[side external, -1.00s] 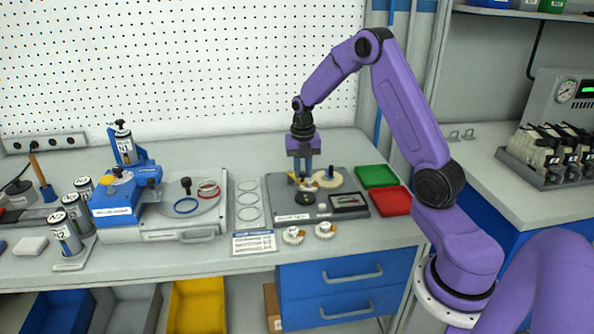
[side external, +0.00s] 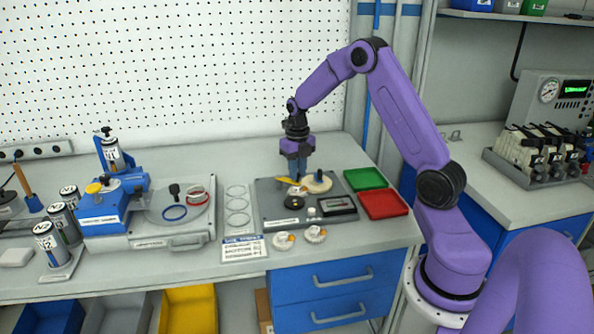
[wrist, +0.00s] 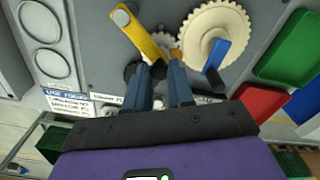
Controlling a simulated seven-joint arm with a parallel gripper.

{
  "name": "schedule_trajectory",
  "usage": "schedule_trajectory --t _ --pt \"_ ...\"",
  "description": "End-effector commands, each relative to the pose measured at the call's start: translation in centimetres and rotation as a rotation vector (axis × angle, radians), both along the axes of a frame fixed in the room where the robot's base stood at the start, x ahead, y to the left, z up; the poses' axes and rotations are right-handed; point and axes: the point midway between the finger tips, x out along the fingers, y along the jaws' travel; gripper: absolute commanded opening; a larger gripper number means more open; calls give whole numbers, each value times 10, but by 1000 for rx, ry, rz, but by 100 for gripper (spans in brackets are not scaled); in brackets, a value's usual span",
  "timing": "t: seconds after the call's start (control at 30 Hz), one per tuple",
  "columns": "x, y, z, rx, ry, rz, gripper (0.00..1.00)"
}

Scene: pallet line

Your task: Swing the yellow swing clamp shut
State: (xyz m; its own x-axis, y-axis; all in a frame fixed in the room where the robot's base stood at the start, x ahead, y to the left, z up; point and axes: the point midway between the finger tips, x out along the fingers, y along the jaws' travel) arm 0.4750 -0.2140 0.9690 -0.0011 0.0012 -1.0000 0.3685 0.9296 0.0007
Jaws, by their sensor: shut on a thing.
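The yellow swing clamp (wrist: 143,36) is a flat bar with a grey pivot end at the upper left of the wrist view. Its other end lies between my fingers. My gripper (wrist: 162,74) is shut on that end, low over the grey fixture plate (side external: 268,214). In the side view my gripper (side external: 297,177) hides much of the clamp. A cream toothed gear (wrist: 211,33) lies right of the clamp, with a blue lever (wrist: 217,60) over it. A small grey gear (wrist: 167,43) is partly hidden by the clamp. Contact between clamp and gears cannot be told.
A green tray (side external: 365,179) and a red tray (side external: 385,205) stand right of the plate. A dial indicator box (side external: 337,205) sits at its front right. A strip with ring outlines (side external: 237,207) and a blue fixture (side external: 112,212) are left. Small parts (side external: 315,234) lie in front.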

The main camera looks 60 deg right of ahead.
Motion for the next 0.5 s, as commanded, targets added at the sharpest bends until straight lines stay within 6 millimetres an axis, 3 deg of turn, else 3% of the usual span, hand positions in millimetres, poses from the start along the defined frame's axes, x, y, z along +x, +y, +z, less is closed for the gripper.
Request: schedule_trajectory --t 0.23,0.27,0.3,0.33,0.5 --pt "0 -2 1 -3 -2 1 0" --pt "0 -2 1 -3 -2 1 29" --pt "0 -2 1 -3 -2 1 42" --pt "0 -2 1 -3 -2 1 48" --pt "0 -1 0 -2 -1 0 48"
